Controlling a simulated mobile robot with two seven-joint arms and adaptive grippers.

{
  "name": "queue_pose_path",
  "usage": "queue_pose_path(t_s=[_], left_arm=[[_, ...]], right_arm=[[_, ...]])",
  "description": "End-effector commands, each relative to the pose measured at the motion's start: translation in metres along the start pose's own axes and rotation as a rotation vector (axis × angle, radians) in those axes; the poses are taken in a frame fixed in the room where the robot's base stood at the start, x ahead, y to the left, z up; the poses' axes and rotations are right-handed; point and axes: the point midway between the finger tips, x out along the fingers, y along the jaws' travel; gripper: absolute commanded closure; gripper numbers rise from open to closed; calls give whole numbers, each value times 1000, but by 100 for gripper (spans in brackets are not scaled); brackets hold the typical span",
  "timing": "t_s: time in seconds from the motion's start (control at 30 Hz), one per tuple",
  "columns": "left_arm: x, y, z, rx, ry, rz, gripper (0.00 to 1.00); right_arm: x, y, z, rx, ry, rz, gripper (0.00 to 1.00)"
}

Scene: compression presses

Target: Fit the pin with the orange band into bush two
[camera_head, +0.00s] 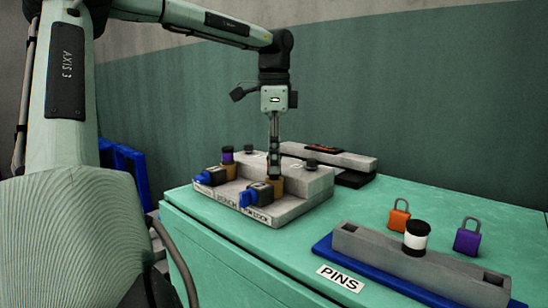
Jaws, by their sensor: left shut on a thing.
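My left gripper (274,172) points straight down over the right-hand bush (279,188) of the grey fixture (302,205). It is shut on a dark pin, mostly hidden between the fingers. The orange band does not show clearly, and I cannot tell whether the pin's lower end is inside the bush or just above it. A pin with a purple band (227,156) stands upright in the left-hand bush (229,171). My right gripper is not in view.
Blue clamps (209,177) stand at the front of the fixture. A grey pin rack (375,245) on a blue base holds a white-banded pin (415,238). An orange padlock (398,218) and a purple padlock (467,238) lie behind it. The green bench (350,210) is clear between rack and fixture.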

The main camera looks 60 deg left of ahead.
Motion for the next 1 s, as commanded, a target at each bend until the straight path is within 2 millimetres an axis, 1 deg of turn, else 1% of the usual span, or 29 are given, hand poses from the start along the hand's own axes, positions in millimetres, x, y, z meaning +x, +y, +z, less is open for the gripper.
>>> queue_pose_path(t_s=[0.33, 0.37, 0.53, 0.83, 0.93, 1.0], left_arm=[[9, 0, 0, 0, -1, 0, 100], [8, 0, 0, 0, 0, 0, 72], [8, 0, 0, 0, 0, 0, 50], [8, 0, 0, 0, -1, 0, 50], [1, 0, 0, -1, 0, -2, 50], [-8, 0, 0, -2, -1, -1, 50]], right_arm=[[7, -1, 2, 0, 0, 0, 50], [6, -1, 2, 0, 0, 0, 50], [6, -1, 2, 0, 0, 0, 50], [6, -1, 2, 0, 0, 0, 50], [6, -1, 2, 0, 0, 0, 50], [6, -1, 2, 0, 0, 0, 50]])
